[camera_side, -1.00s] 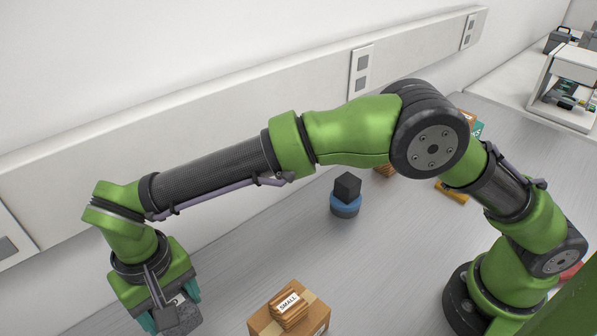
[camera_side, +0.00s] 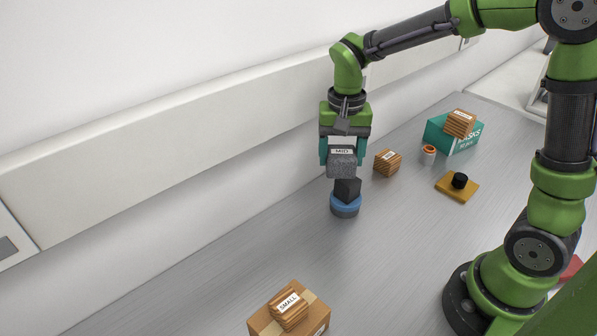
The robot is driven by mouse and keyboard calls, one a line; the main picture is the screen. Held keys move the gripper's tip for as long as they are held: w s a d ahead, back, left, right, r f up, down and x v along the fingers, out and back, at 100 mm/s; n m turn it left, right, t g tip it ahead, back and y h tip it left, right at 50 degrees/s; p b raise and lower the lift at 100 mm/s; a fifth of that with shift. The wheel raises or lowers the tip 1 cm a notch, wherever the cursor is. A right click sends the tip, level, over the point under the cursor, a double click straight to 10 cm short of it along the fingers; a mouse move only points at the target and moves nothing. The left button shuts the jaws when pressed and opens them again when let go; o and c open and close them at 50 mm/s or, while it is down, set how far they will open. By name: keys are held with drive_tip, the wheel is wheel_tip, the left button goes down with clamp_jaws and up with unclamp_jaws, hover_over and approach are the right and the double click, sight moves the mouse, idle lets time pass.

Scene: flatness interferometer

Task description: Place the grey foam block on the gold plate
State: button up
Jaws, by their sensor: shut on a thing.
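My gripper (camera_side: 342,154) is shut on the grey foam block (camera_side: 342,165), a speckled grey block with a label reading "MID" at its top. It hangs above, or in front of, a dark cube (camera_side: 347,190) that sits on a round blue-and-grey base (camera_side: 345,207). I cannot tell whether the foam block touches the dark cube. The gold plate (camera_side: 447,190) lies flat on the bench to the right of my gripper. A black round knob or cylinder (camera_side: 459,181) stands on it.
A wooden block (camera_side: 387,162) stands between my gripper and the plate. Behind are an orange-topped white pot (camera_side: 429,152) and a teal box (camera_side: 440,134) carrying a wooden stack (camera_side: 460,123). A cardboard box (camera_side: 312,318) with a "SMALL" stack (camera_side: 288,306) is at the front. The middle bench (camera_side: 400,260) is clear.

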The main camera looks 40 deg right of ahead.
drive_tip(key=s+d+f+m, duration=0.2)
drive_tip(key=s+d+m, duration=0.3)
drive_tip(key=s+d, duration=0.85)
drive_tip(key=s+d+f+m, duration=0.1)
drive_tip(key=s+d+m, duration=0.15)
drive_tip(key=s, duration=0.35)
drive_tip(key=s+d+f+m, duration=0.2)
drive_tip(key=s+d, duration=0.1)
drive_tip(key=s, duration=0.3)
hover_over(462, 175)
drive_tip(key=shift+s+a+f, duration=0.1)
drive_tip(key=shift+a+f, duration=0.05)
drive_tip(key=shift+f, duration=2.15)
drive_tip(key=shift+f, duration=0.15)
drive_tip(key=o, duration=1)
